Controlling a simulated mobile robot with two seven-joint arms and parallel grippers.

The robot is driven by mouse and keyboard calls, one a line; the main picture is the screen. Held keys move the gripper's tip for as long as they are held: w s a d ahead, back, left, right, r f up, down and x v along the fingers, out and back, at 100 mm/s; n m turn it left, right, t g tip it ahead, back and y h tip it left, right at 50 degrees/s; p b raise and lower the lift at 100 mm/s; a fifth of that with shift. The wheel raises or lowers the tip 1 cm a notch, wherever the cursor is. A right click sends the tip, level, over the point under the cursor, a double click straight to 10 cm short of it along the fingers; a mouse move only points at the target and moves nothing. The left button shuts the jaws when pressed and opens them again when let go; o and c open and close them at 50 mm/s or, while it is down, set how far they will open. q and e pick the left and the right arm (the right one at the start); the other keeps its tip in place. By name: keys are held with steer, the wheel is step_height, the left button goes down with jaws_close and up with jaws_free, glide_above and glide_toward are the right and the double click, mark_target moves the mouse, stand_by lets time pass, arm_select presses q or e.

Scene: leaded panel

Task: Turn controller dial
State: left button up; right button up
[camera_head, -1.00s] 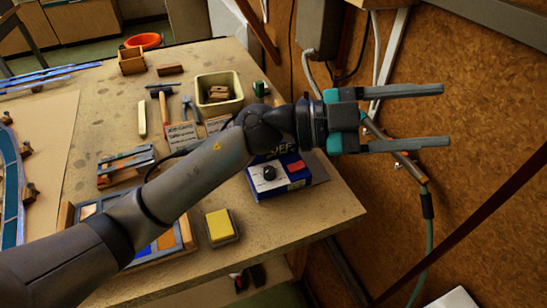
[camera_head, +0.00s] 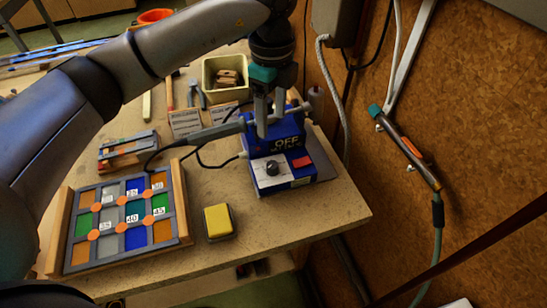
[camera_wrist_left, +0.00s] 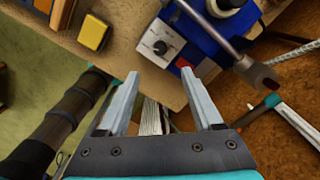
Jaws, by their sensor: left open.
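The controller (camera_head: 286,180) is a blue box with a white front panel, a black dial (camera_head: 272,167) and a red switch (camera_head: 302,161). It sits near the right edge of the bench, and its display reads OFF. My left gripper (camera_head: 268,125) hangs above and behind the dial, fingers pointing down, open and empty. In the left wrist view the dial (camera_wrist_left: 160,47) lies beyond the gap between the fingertips (camera_wrist_left: 159,74), apart from them. My right gripper is not in view.
A soldering iron (camera_head: 210,134) lies at the controller's left, close to my fingers. A leaded panel (camera_head: 122,220) in a wooden frame and a yellow sponge (camera_head: 217,221) are at the front. A cream bin (camera_head: 224,80) stands behind. A torch (camera_head: 410,150) hangs on the right wall.

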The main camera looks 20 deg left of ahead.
mark_target(272, 164)
arm_select(q)
step_height(272, 164, down, 14)
steer(key=shift+r, duration=0.1)
stand_by(0.4)
jaws_close()
stand_by(0.3)
